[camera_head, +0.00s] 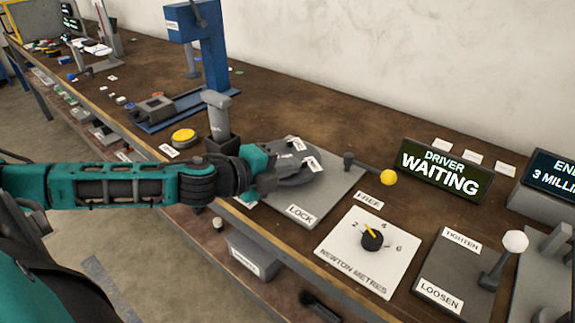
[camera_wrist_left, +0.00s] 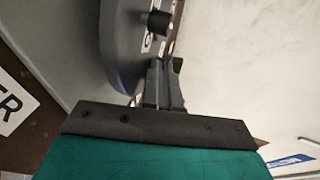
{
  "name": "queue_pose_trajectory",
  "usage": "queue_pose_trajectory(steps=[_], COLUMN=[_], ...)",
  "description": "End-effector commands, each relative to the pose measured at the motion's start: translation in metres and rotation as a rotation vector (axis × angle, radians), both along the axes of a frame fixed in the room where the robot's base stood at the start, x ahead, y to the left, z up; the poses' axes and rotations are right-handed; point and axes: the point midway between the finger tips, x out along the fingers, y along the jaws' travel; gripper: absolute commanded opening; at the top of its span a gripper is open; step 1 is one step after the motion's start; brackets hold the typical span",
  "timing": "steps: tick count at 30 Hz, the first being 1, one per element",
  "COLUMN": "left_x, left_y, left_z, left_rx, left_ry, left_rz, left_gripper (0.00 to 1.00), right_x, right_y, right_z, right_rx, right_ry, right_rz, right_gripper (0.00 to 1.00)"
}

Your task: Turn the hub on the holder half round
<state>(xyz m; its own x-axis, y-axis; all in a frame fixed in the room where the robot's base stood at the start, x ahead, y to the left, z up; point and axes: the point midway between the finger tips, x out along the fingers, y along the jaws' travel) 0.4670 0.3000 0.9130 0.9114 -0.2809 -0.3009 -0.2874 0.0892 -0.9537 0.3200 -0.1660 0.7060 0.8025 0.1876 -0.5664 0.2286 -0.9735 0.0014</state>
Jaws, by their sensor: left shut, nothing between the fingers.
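The hub (camera_head: 306,180) is a dark grey disc with small white labels, lying on the grey holder plate (camera_head: 338,188). In the left wrist view the hub (camera_wrist_left: 122,55) shows as a grey rim with a dark peg (camera_wrist_left: 158,22). My left gripper (camera_head: 284,172) is over the near left part of the hub and partly hides it. Its fingers (camera_wrist_left: 163,78) are shut and empty, close beside the disc; I cannot tell whether they touch it. The holder's lever with a yellow ball (camera_head: 388,177) points right, beside the FREE label. My right gripper is not in view.
A blue press stand (camera_head: 213,60) and a yellow button (camera_head: 184,135) are behind and left.

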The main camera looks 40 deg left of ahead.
Motion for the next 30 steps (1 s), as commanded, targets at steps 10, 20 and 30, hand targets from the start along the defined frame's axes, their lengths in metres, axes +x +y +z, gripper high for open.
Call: queue_pose_trajectory(steps=[10,20,30], left_x=[0.003,0.007,0.021], left_y=[-0.004,-0.007,-0.016], left_z=[0.002,0.001,0.003], left_rx=[-0.002,-0.002,-0.007], left_ry=[0.0,-0.001,-0.002], left_rz=[0.088,0.139,0.221], left_gripper=[0.0,0.0,0.0], right_x=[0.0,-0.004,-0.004], right_y=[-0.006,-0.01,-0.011], right_z=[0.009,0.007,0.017], right_rx=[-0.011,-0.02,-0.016], right_ry=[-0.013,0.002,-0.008], right_rz=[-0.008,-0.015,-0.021], right_gripper=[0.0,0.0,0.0])
